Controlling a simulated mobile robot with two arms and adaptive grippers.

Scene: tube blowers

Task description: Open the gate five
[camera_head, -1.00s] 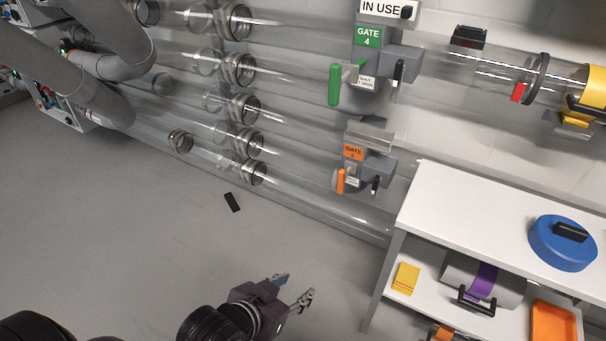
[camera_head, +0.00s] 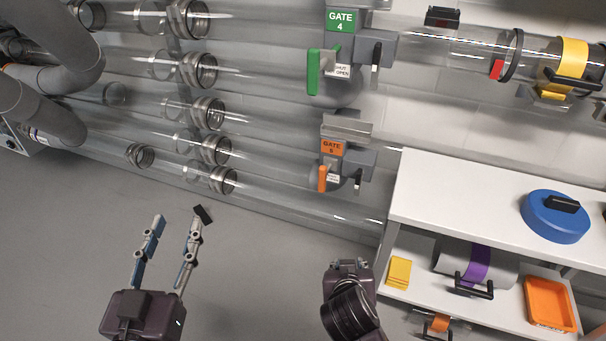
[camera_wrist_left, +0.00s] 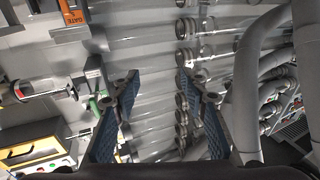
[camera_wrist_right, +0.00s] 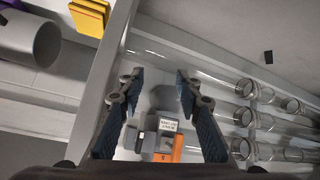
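The right wrist view shows the orange handle (camera_wrist_right: 177,148) and the sign, partly behind my right gripper. My left gripper (camera_head: 177,217) is open and empty, left of the gate and apart from it. My right gripper (camera_wrist_right: 160,78) is open and empty, facing the gate.
Gate four (camera_head: 340,40), with a green handle, is just above gate five. A white shelf table (camera_head: 420,200) stands to the right, holding a blue round lid (camera_head: 555,217), an orange tray (camera_head: 550,318) and yellow pads (camera_head: 399,272). Open floor lies to the left.

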